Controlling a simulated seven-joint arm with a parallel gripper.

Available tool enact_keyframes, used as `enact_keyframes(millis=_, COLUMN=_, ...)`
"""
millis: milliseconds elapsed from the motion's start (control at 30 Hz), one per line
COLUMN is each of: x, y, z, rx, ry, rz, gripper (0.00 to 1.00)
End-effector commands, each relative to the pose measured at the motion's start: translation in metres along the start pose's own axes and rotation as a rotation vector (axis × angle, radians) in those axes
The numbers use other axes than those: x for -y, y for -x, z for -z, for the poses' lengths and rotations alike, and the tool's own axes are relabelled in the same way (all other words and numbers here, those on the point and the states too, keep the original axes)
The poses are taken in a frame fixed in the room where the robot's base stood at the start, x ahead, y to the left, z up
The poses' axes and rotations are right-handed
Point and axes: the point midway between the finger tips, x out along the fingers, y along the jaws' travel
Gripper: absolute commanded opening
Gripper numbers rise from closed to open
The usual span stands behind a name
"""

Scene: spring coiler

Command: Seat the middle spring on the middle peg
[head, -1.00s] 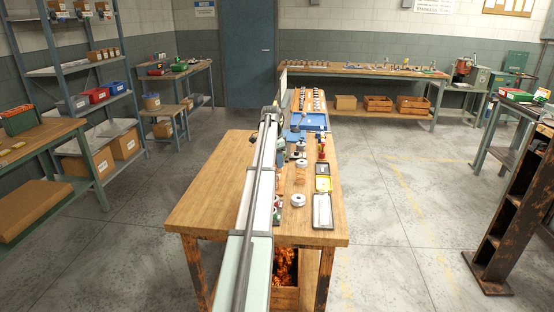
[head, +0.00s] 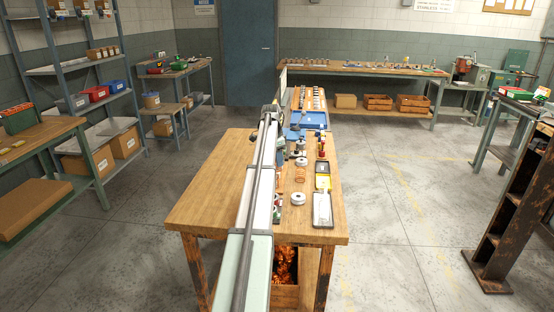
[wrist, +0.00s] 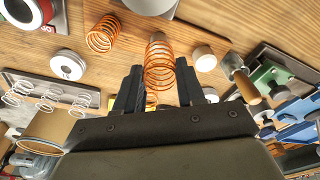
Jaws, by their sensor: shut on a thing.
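My gripper (wrist: 159,88) shows in the wrist view with its two black fingers on either side of an orange wire spring (wrist: 160,68). It is shut on this spring, which stands out past the fingertips. Another orange spring (wrist: 102,34) is on the wooden bench, apart from the gripper. A grey plate (wrist: 22,82) at the left bears several pale springs (wrist: 46,102). In the head view the gripper cannot be made out.
The bench (head: 205,205) is crowded along its right side. A cardboard-coloured cup (wrist: 45,128) and green and blue tools (wrist: 272,78) flank my gripper. The bench's left half is bare.

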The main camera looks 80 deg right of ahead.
Motion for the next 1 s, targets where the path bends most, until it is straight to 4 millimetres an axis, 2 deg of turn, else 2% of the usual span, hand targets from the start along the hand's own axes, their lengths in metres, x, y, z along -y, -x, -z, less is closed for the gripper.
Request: enact_keyframes(millis=1000, x=0.0, y=-0.0078, z=-0.0009, rx=0.0, ry=0.0, rz=0.0, gripper=0.22)
